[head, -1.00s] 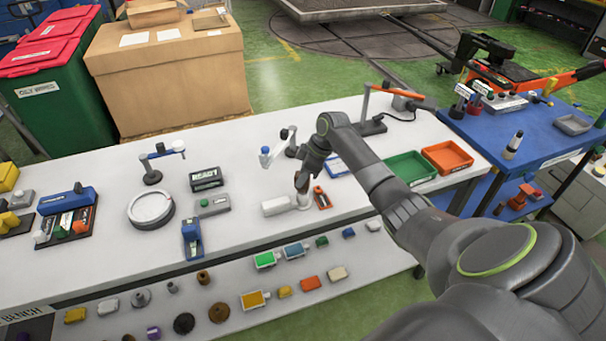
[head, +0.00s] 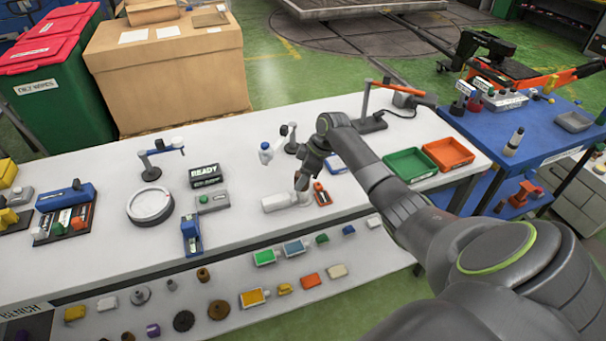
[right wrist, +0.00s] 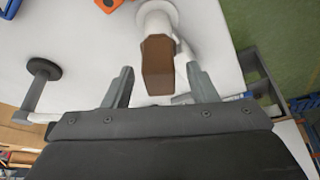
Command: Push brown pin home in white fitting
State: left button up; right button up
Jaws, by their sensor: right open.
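The brown pin (right wrist: 157,62) is a blocky piece with cut corners, seen in the right wrist view. Its far end meets the round collar of the white fitting (right wrist: 158,14); how deep it sits cannot be told. In the head view the white fitting (head: 279,202) lies on the bench, below my right gripper (head: 301,184). In the right wrist view my right gripper (right wrist: 160,76) is open, with one finger on each side of the pin and a visible gap on the left. My left gripper is not in view.
An orange piece (head: 322,194) lies just right of the fitting. A small lamp-like stand (head: 291,141) is behind it. Green (head: 410,165) and orange (head: 448,153) trays lie to the right. A blue device (head: 191,236) stands at left, with bare bench between.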

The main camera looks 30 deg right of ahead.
jog(key=b+v, duration=0.3)
jog(key=v, duration=1.4)
jog(key=shift+r+b, duration=0.25)
jog(key=shift+b, duration=0.15)
